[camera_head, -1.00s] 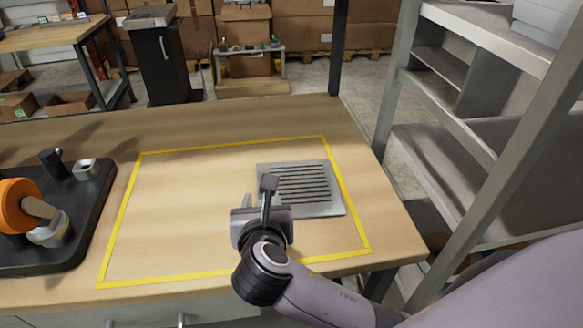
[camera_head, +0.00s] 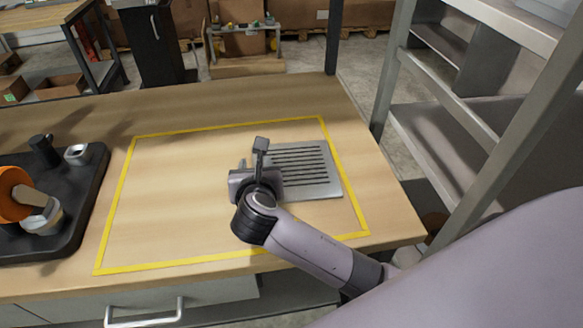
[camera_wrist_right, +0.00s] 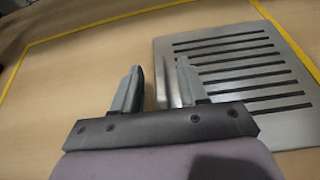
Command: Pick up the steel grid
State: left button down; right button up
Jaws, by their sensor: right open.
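The steel grid (camera_head: 310,172) is a flat grey plate with dark parallel slots. It lies on the wooden table inside the yellow outline, toward its right side. In the right wrist view the steel grid (camera_wrist_right: 235,72) fills the right half. My right gripper (camera_head: 251,152) is at the grid's left edge in the head view; its far part overlaps the grid's edge in the picture. In the wrist view my right gripper (camera_wrist_right: 160,85) is open and empty, with one finger over bare wood and the other by the grid's left edge. My left gripper is not in view.
A black tray (camera_head: 85,205) with an orange-and-metal item (camera_head: 30,205) and small parts stands at the table's left. The yellow outline (camera_head: 115,205) encloses mostly bare wood left of the grid. A metal shelf rack (camera_head: 440,85) stands beyond the table's right edge.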

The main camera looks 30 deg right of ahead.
grip_shut()
jog(key=shift+r, duration=0.15)
